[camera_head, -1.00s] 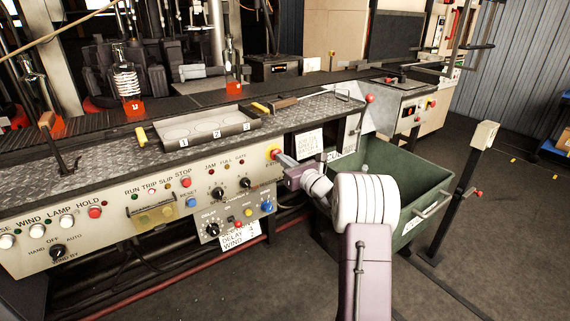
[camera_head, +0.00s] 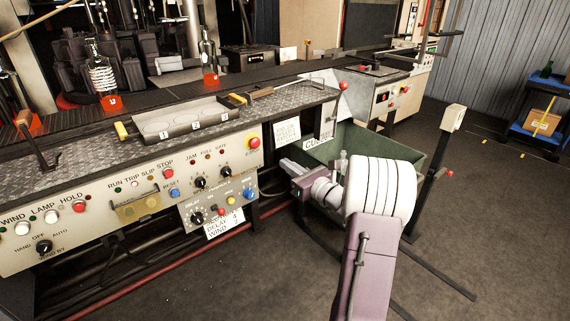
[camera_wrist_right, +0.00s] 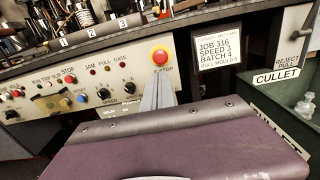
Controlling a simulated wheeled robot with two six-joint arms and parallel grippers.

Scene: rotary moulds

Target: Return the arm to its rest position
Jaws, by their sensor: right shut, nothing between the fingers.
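My right arm reaches in from the lower right of the head view. Its gripper (camera_head: 287,166) is shut and empty, held in front of the console, below and right of the red E-stop button (camera_head: 254,142). In the wrist view the closed fingers (camera_wrist_right: 163,92) point toward the panel, just below the E-stop button (camera_wrist_right: 160,56), apparently not touching it. My left gripper is not in view.
The green cullet bin (camera_head: 380,150) stands close beside and behind my right arm, partly hidden. A post with a pale box (camera_head: 453,117) stands right of it. A three-place tray (camera_head: 180,122) lies on the bench. The floor at right is open.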

